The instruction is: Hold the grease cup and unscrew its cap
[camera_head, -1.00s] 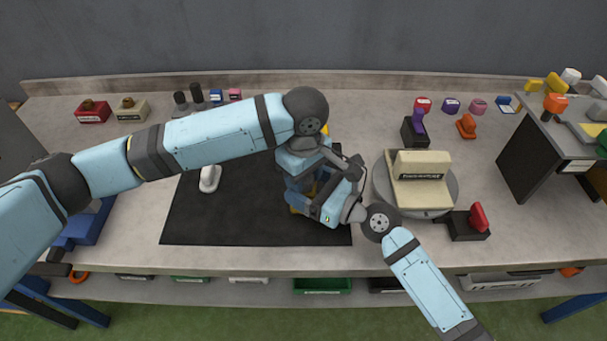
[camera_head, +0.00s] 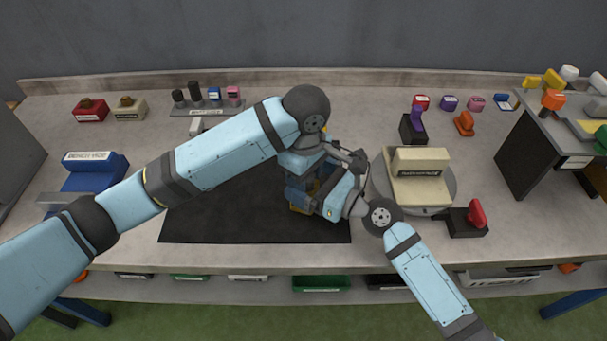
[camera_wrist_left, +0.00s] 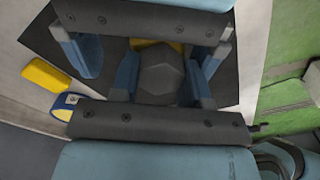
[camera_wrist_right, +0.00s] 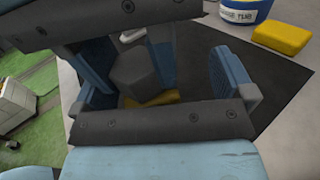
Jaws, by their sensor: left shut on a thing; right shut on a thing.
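A dark grey hexagonal cap (camera_wrist_left: 160,77) sits in the middle of the left wrist view, with a yellow part of the grease cup (camera_wrist_right: 157,98) showing beside it in the right wrist view. My left gripper (camera_wrist_left: 161,84) is shut on the cap, its blue fingers flanking it. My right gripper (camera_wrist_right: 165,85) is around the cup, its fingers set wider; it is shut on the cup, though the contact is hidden. Both grippers meet over the black mat (camera_head: 230,215). In the head view my wrists and fingers hide most of the cup.
A yellow block (camera_wrist_right: 283,37) and a labelled blue-and-white tub (camera_wrist_right: 243,9) lie close by. The turntable with a cream fixture (camera_head: 422,188) stands right of my grippers, a red-handled clamp (camera_head: 474,218) before it. A blue vise (camera_head: 92,170) is at left. The mat's left part is clear.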

